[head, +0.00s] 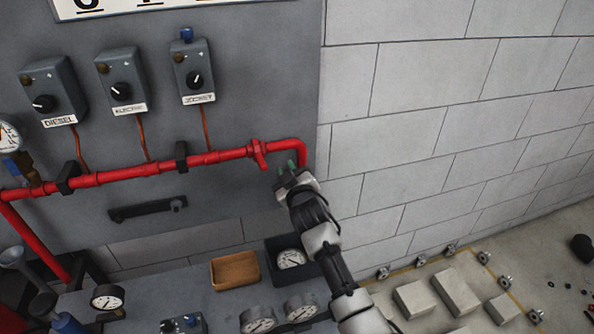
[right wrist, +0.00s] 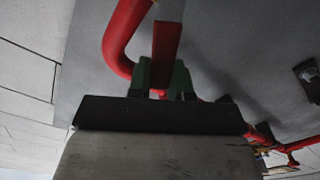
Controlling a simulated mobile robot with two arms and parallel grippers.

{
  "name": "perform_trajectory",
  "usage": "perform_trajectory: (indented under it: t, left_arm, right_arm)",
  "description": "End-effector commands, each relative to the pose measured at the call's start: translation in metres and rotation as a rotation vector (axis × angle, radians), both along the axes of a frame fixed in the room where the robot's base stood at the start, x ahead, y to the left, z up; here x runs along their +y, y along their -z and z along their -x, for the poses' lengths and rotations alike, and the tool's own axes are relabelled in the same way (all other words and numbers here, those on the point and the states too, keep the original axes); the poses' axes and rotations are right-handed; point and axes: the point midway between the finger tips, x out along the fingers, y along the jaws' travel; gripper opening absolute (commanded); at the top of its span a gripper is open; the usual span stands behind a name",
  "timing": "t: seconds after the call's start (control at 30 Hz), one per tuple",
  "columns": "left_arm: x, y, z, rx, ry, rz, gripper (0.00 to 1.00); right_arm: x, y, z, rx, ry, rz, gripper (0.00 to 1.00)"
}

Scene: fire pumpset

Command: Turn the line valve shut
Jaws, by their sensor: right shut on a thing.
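The line valve (head: 258,152) is a red fitting with a short red lever on the red pipe, near the pipe's right-hand bend. My right gripper (head: 286,167) is beside it, just under the bend, with its green fingertips pointing up to the pipe. In the right wrist view the red valve lever (right wrist: 167,42) runs between the green fingertips (right wrist: 163,78), which are closed on it. My left gripper is not in view.
The red pipe (head: 120,174) runs along the grey panel below three switch boxes (head: 122,88). Below stand a brown tray (head: 235,270), a dark bin (head: 276,246) holding a gauge, and loose gauges (head: 258,319). Pale blocks (head: 456,291) lie at the lower right. The block wall right of the panel is bare.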

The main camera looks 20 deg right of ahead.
Motion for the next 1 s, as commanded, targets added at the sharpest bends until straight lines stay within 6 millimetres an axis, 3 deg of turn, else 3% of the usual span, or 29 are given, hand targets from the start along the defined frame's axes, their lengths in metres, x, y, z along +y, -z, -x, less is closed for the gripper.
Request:
perform_trajectory:
  t: [0.5,1.0]
  left_arm:
    - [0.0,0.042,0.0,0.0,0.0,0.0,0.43]
    - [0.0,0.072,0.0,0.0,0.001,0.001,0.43]
  right_arm:
    - [0.03,0.039,0.001,-0.015,-0.001,0.493,0.0]
    - [0.042,0.074,0.002,-0.029,-0.001,0.898,0.0]
